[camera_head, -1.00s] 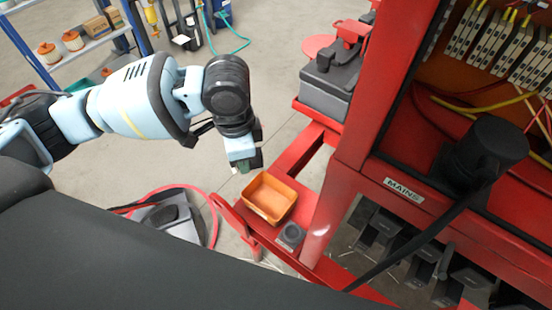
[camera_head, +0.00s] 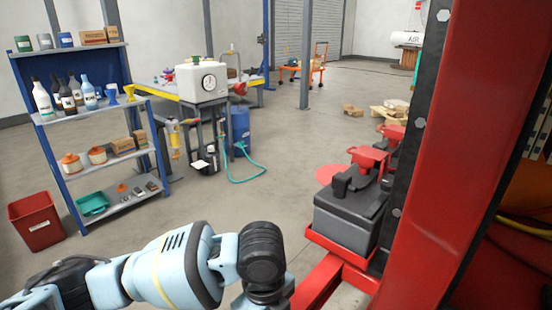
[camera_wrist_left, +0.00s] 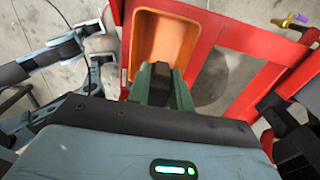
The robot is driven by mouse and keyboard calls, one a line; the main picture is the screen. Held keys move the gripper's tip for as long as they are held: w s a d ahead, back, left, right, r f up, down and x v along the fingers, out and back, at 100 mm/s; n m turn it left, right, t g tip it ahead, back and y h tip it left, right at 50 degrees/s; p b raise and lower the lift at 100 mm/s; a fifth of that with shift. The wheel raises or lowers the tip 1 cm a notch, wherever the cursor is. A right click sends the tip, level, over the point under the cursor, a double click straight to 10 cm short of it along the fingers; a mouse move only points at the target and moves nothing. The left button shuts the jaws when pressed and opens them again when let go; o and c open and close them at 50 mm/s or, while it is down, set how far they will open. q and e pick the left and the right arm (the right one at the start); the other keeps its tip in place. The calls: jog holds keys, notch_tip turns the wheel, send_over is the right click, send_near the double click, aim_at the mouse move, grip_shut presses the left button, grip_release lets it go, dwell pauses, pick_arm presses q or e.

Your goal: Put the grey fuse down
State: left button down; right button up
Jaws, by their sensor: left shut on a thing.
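The left wrist view shows my left gripper (camera_wrist_left: 159,84) with its green fingers shut on a dark grey piece, the grey fuse (camera_wrist_left: 160,74). The fuse is mostly hidden between the fingers. An orange tray (camera_wrist_left: 170,40) lies just ahead of the fingertips. I cannot tell the height of the fuse above it. In the head view my left arm enters at the bottom, and its gripper is below the picture edge. My right gripper is not seen.
A red frame (camera_wrist_left: 260,38) borders the tray. In the head view a red upright post (camera_head: 440,160) stands at right, beside a dark grey box (camera_head: 350,215) with red parts on top. A blue shelf rack (camera_head: 100,105) stands at left. Open floor lies between.

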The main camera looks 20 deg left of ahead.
pick_arm(q)
notch_tip(320, 180, down, 4)
jog(key=shift+f+b, duration=0.1)
jog(key=shift+b, duration=0.3)
jog(key=shift+f+b, duration=0.55)
jog(key=shift+f, duration=1.95)
jog(key=shift+f, duration=0.15)
jog(key=shift+f, duration=0.2)
